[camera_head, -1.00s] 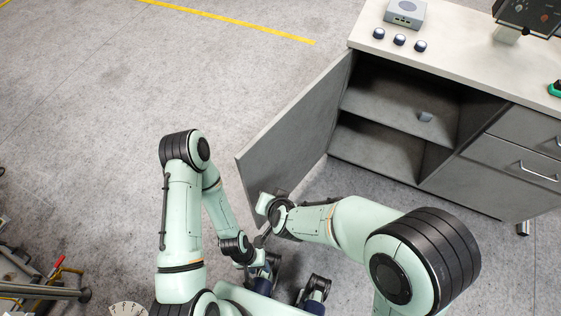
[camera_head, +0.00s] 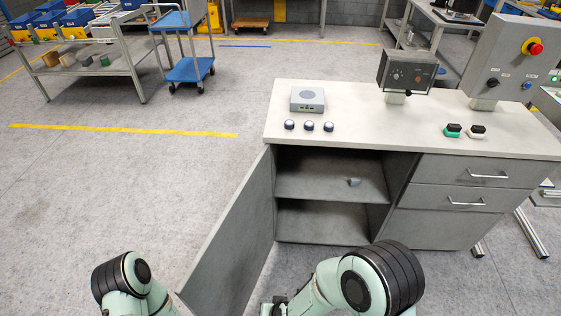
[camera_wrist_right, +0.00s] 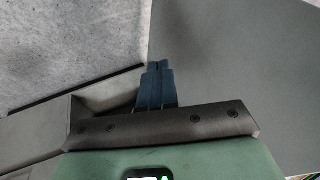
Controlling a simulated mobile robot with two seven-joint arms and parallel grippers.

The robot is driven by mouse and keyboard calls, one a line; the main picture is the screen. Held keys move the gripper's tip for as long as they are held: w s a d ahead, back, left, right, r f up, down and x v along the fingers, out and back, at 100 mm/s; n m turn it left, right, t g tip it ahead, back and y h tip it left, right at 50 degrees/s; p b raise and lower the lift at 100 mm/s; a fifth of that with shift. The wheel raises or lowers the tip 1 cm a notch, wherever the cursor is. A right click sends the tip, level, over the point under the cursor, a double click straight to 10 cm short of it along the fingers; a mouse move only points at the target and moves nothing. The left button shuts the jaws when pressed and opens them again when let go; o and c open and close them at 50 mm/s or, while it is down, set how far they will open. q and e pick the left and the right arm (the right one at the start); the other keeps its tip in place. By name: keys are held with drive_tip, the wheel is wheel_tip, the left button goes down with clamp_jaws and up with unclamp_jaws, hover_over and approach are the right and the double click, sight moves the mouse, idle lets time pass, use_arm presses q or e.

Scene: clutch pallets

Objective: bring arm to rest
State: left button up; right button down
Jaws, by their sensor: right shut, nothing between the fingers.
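My right gripper (camera_wrist_right: 158,68) shows in the right wrist view with its two blue-grey fingers together and nothing between them. A flat grey panel, probably the open cabinet door, fills the right of that view behind the fingers; I cannot tell how close it is. In the head view my right arm (camera_head: 340,285) is bent at the bottom middle, and its gripper is below the picture. My left arm (camera_head: 130,285) shows only at the bottom left, and its gripper is out of view.
The cabinet door (camera_head: 235,235) stands open near my right arm. The worktop (camera_head: 365,125) holds a grey box (camera_head: 307,99), several knobs and control boxes. A blue trolley (camera_head: 187,70) stands at the back left. The left floor is clear.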

use_arm(q)
drive_tip(key=w+r+p, duration=0.1)
drive_tip(key=r, duration=0.1)
drive_tip(key=w+r+p, duration=0.1)
drive_tip(key=p, duration=0.1)
drive_tip(key=shift+r, duration=0.35)
use_arm(e)
drive_tip(key=s+d+f+m+g, duration=0.1)
drive_tip(key=s+d+f+g, duration=0.1)
drive_tip(key=s+d+f, duration=0.3)
drive_tip(key=s+d+f+m+g, duration=0.2)
drive_tip(key=s+d+f, duration=0.3)
drive_tip(key=s+d, duration=0.3)
drive_tip(key=shift+s+d+g, duration=0.3)
drive_tip(key=shift+d, duration=0.8)
use_arm(q)
drive_tip(key=shift+w, duration=0.1)
